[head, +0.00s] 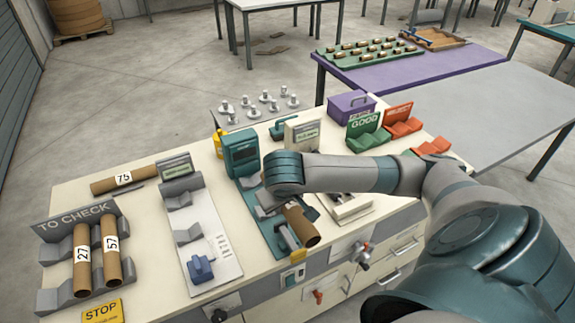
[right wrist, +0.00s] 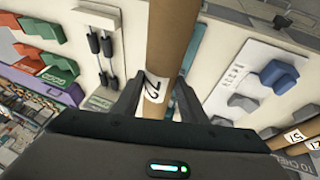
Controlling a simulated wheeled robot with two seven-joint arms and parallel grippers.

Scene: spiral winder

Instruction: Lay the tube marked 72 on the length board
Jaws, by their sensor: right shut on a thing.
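My right gripper (right wrist: 158,100) is shut on a brown cardboard tube (right wrist: 170,40). The tube's white label is partly hidden between the fingers; a 2 shows, with the other digit unclear. In the head view the tube (head: 301,227) sticks out below my right wrist, over the teal-based device. I cannot tell whether it touches that device. A pale board with grey cradles and a blue slider (head: 211,247), apparently the length board, lies left of it with its cradles empty. The board also shows in the right wrist view (right wrist: 250,60). My left gripper is out of view.
A teal display box (head: 240,152) stands beside my right wrist. Green (head: 368,133) and red (head: 401,122) trays are at the right.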

